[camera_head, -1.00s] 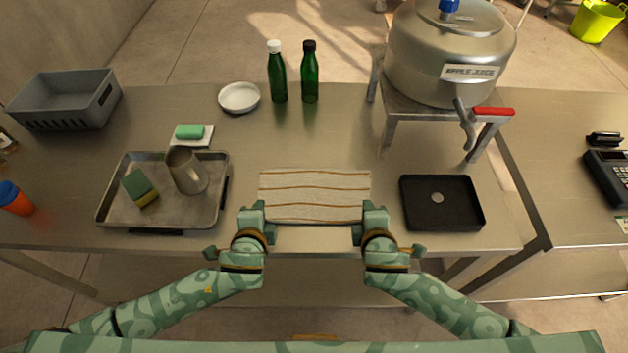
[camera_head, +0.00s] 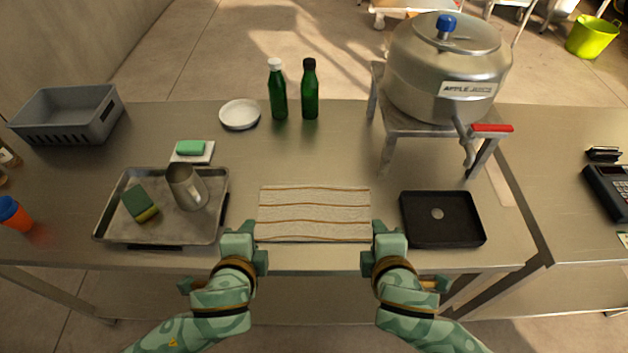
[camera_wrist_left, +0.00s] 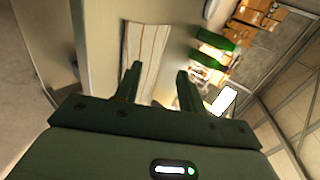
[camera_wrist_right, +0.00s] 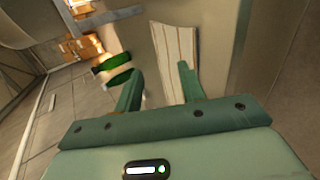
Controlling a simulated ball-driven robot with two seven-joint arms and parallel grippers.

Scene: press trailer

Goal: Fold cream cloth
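The cream cloth (camera_head: 313,214) lies flat and spread on the steel table, a rectangle with brown stripes running left to right. My left gripper (camera_head: 246,240) is beside its near left corner, and my right gripper (camera_head: 382,240) is beside its near right corner. In the left wrist view the cloth (camera_wrist_left: 148,50) lies beyond the parted fingers (camera_wrist_left: 156,82) of my left gripper. In the right wrist view the cloth (camera_wrist_right: 175,55) lies beyond the parted fingers (camera_wrist_right: 160,82) of my right gripper. Both grippers are open and empty. Whether a fingertip touches the cloth is unclear.
Left of the cloth is a metal tray (camera_head: 112,226) with a metal cup (camera_head: 186,187) and sponge (camera_head: 140,203). A black tray (camera_head: 466,241) lies to the right. Two green bottles (camera_head: 278,92) (camera_head: 310,92) and a white dish (camera_head: 239,115) stand behind. The table directly behind the cloth is clear.

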